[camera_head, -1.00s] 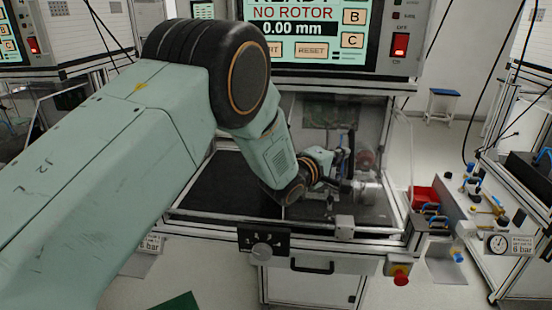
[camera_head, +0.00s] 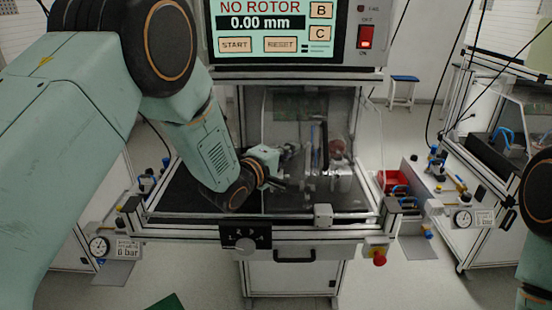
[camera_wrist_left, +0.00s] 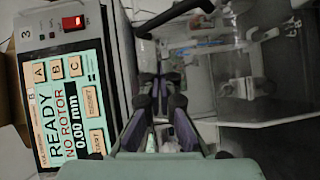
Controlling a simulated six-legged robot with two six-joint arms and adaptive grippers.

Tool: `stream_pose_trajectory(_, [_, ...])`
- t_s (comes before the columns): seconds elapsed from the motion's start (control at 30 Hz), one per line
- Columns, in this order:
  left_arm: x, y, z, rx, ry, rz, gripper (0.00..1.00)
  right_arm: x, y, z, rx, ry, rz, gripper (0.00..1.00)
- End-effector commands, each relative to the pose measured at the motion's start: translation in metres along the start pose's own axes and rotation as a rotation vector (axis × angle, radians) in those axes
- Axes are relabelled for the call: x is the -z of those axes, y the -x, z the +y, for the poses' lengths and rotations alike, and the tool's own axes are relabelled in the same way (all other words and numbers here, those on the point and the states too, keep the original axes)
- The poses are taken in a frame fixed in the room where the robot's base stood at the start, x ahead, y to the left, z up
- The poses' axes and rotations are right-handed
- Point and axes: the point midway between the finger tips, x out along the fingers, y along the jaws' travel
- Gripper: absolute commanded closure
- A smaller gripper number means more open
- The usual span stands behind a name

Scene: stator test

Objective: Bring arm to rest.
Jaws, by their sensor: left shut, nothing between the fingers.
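My left arm comes in from the left in the head view and bends down over the dark bench of the test machine (camera_head: 200,190). My left gripper (camera_head: 287,170) is inside the machine's opening, left of a silver metal fixture (camera_head: 341,178). It appears apart from the fixture. The machine's screen (camera_head: 270,30) reads NO ROTOR and 0.00 mm; the wrist view also shows READY. My right gripper is out of view; only part of my right arm shows at the right edge.
A knob panel (camera_head: 245,237) and a red stop button (camera_head: 379,257) sit on the machine's front edge. A red bin (camera_head: 393,180) stands right of the opening. Another bench with a gauge (camera_head: 463,218) is at the right.

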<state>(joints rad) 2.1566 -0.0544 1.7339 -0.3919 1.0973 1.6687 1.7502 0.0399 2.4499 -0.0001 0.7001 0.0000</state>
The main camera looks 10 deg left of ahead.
Motion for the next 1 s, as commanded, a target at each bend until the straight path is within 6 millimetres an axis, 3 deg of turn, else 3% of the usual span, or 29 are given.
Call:
stream_pose_trajectory(0.3, [0.001,0.042,0.0,0.001,0.001,0.001,1.0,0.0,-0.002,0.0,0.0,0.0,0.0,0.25])
stream_pose_trajectory(0.5, [0.001,0.051,0.0,0.001,-0.026,-0.001,1.0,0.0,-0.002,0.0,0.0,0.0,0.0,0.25])
stream_pose_trajectory(0.63, [0.003,0.053,-0.007,0.032,-0.175,0.006,1.0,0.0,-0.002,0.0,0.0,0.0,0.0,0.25])
stream_pose_trajectory(0.77, [0.006,0.066,-0.037,0.149,-0.399,0.018,1.0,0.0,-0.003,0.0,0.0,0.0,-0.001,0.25])
stream_pose_trajectory(0.83, [0.005,0.078,-0.063,0.236,-0.513,0.009,1.0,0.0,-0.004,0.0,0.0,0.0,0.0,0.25])
stream_pose_trajectory(0.97, [-0.002,0.114,-0.13,0.427,-0.706,-0.057,1.0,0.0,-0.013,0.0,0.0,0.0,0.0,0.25])
stream_pose_trajectory(1.0, [-0.006,0.128,-0.154,0.489,-0.753,-0.089,1.0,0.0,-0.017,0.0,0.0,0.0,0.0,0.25])
